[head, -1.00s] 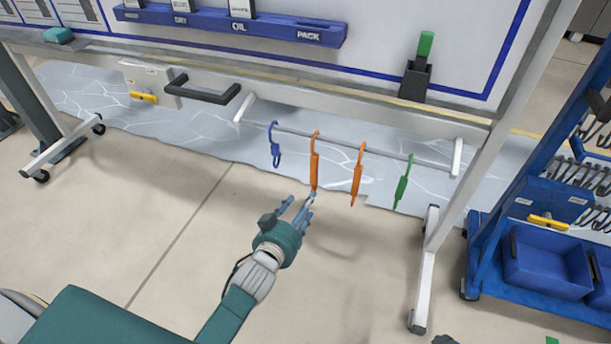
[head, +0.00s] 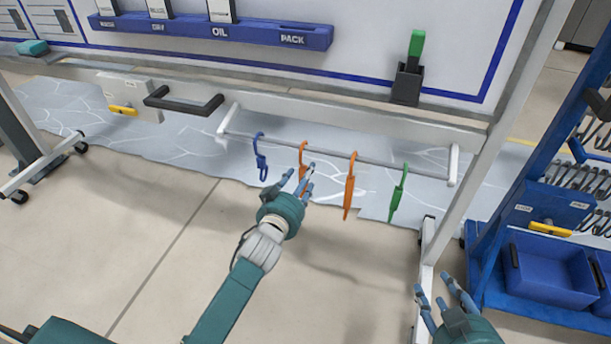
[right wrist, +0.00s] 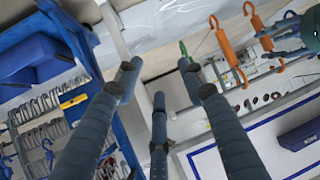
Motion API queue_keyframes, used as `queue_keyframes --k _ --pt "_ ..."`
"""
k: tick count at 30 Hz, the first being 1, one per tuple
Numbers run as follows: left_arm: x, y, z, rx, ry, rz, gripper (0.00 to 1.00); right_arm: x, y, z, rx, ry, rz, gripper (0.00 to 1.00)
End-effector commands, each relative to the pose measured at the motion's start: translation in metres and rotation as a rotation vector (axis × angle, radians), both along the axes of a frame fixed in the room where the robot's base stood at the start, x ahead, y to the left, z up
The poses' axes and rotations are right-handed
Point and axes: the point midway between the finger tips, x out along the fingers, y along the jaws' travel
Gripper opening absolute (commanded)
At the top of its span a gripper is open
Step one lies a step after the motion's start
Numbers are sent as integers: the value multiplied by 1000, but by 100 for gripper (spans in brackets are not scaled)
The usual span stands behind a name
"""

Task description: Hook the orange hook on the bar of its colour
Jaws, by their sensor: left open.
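Two orange hooks hang from a grey rail (head: 330,149) under the board. The left orange hook (head: 302,149) is partly hidden behind the fingers of my left gripper (head: 300,182). That gripper is open, its fingers around or just in front of this hook's lower part; contact cannot be told. The right orange hook (head: 349,186) hangs free. Both orange hooks also show in the right wrist view, one nearer its middle (right wrist: 229,55). My right gripper (head: 442,290) is open and empty at the lower right, well away from the hooks. No orange bar is seen.
A blue hook (head: 261,158) and a green hook (head: 397,196) hang on the same rail, at either side. A black handle (head: 190,106) sticks out on the left. A blue rack with bins (head: 550,275) and a white post (head: 428,270) stand at the right.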

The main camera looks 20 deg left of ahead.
Motion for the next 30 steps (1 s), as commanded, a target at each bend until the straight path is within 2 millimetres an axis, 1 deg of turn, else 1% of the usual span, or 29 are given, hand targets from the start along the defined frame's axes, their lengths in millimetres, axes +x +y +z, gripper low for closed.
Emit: queue_keyframes --k 3,9,13,21,26,27,28,29,30 --pt "12 -1 -3 1 -1 -1 49 12 5 14 20 -80 6 40" --pt "24 -1 -4 1 0 0 49 23 11 34 40 -169 12 40" --pt "27 -1 -4 1 0 0 49 26 12 39 45 -193 14 40" --pt "27 -1 -4 1 0 0 49 26 12 41 46 -198 14 40" --pt "27 -1 -4 1 0 0 17 26 12 40 46 -197 14 40" --pt "27 -1 -4 1 0 0 9 26 12 40 46 -197 14 40" --pt "27 -1 -4 1 0 0 3 26 12 40 46 -197 14 40" --pt "27 -1 -4 1 0 0 0 26 12 40 46 -197 14 40" --pt "27 -1 -4 1 0 0 24 26 12 40 46 -196 14 40"
